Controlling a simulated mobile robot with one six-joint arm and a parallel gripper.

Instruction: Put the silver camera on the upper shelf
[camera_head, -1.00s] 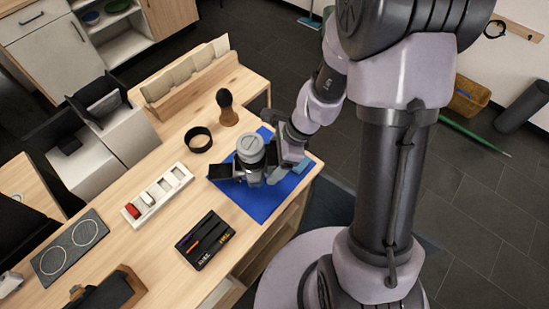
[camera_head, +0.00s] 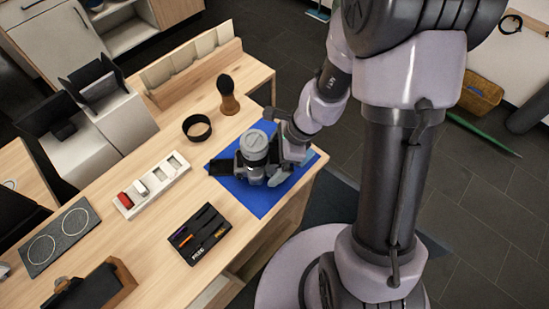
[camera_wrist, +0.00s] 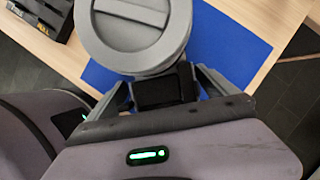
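The silver camera (camera_head: 256,150), with a round grey lens facing up, is over the blue mat (camera_head: 262,200) near the table's right end. My gripper (camera_head: 279,166) is at the camera's right side. In the wrist view, the lens (camera_wrist: 137,32) fills the top, and the fingers of my gripper (camera_wrist: 165,88) flank a black part of the camera just below it. They look shut on it; the contact points are partly hidden. Whether the camera clears the mat is hard to tell. Shelf openings (camera_head: 240,272) show below the tabletop, mostly hidden.
On the tabletop are a black ring (camera_head: 197,128), a brush (camera_head: 228,96), a white holder (camera_head: 152,187) and a black tray (camera_head: 200,233). A wooden rack (camera_head: 196,72) stands along the back. Open floor lies right of my base.

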